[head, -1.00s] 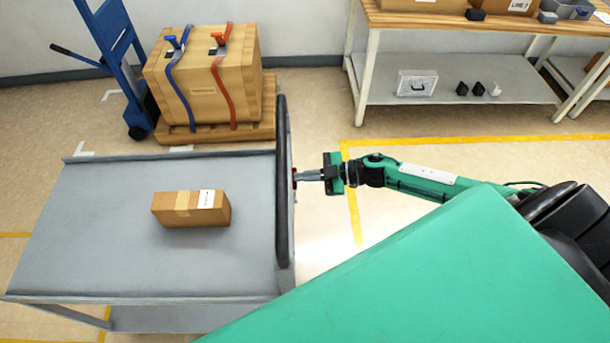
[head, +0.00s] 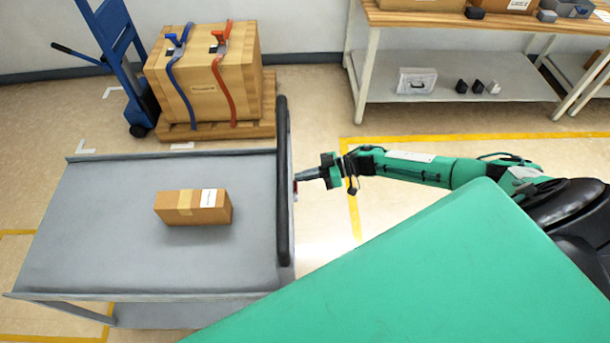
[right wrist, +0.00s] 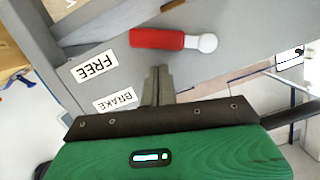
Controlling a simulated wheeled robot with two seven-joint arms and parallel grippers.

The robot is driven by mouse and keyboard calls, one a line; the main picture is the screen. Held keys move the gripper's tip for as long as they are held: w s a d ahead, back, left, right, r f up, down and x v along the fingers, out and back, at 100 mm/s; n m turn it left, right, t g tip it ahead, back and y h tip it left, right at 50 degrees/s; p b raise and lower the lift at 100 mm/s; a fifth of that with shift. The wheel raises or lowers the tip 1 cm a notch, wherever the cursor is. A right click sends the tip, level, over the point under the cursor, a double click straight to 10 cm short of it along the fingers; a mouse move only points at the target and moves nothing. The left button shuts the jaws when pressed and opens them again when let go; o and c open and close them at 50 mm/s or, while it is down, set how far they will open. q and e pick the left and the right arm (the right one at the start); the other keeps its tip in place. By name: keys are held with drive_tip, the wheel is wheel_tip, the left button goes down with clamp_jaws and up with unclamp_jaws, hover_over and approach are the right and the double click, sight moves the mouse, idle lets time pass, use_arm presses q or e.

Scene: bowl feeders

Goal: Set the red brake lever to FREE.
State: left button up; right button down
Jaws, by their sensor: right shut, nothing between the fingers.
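The red brake lever (right wrist: 157,39) shows in the right wrist view on the grey end panel of the cart. Its round pale pivot (right wrist: 208,43) is at the right, and its red grip points left. The grip's free end is nearer the FREE label (right wrist: 93,66) than the BRAKE label (right wrist: 114,100). My right gripper (right wrist: 158,72) is shut and empty, its fingertips just below the grip in that view; I cannot tell whether they touch it. In the head view the right gripper (head: 303,176) is beside the cart's handle end, where the lever is mostly hidden. My left gripper is not in view.
The grey cart (head: 100,220) carries a cardboard box (head: 192,207), and its dark push handle (head: 283,185) stands close to my right gripper. A strapped wooden crate (head: 205,80) and blue hand truck (head: 112,50) stand behind. A workbench (head: 450,22) is at the back right.

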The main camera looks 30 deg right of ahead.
drive_tip(key=b+v, duration=0.3)
drive_tip(key=v, duration=1)
drive_tip(key=shift+s+d+b, duration=0.25)
drive_tip(key=shift+d+b, duration=0.05)
drive_tip(key=shift+b, duration=0.05)
